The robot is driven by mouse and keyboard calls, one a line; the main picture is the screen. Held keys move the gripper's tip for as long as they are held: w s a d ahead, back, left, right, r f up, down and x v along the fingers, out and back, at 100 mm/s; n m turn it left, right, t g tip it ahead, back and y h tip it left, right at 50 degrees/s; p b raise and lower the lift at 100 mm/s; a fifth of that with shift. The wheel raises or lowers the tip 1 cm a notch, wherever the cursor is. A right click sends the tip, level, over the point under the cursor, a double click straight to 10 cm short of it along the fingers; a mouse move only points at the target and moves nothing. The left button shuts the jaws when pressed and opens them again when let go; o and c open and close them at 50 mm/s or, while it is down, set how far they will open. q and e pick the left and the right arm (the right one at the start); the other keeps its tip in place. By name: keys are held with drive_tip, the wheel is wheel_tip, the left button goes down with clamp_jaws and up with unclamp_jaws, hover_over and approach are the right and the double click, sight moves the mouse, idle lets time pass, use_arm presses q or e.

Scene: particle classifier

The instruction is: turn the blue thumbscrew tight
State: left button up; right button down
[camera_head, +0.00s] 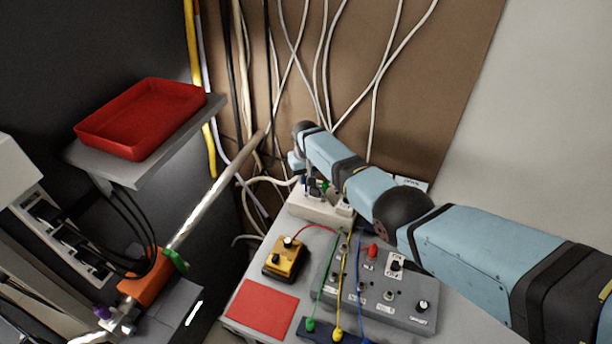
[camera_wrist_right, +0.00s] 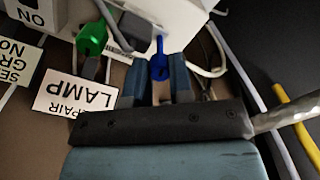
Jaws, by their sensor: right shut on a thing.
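The blue thumbscrew (camera_wrist_right: 159,62) shows in the right wrist view, on the white box (camera_wrist_right: 180,18). My right gripper (camera_wrist_right: 157,76) has its two blue-grey fingers on either side of the thumbscrew, shut on it. How far the screw is turned in cannot be told. In the head view my right arm reaches in from the right to the back of the bench, above the white box (camera_head: 321,208). The thumbscrew is too small to make out clearly there. My left gripper is not in view.
A green screw (camera_wrist_right: 91,38) and a LAMP label (camera_wrist_right: 80,99) are close beside the fingers. A grey control box (camera_head: 385,290) with coloured wires, a yellow box (camera_head: 286,257) and a red mat (camera_head: 261,309) are in front. A red tray (camera_head: 140,118) sits on a shelf at left.

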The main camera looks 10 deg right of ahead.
drive_tip(key=shift+m, duration=0.4)
drive_tip(key=c, duration=1)
unclamp_jaws()
wheel_tip(320, 180, up, 14)
drive_tip(key=shift+f+p, duration=0.1)
drive_tip(key=shift+p, duration=0.25)
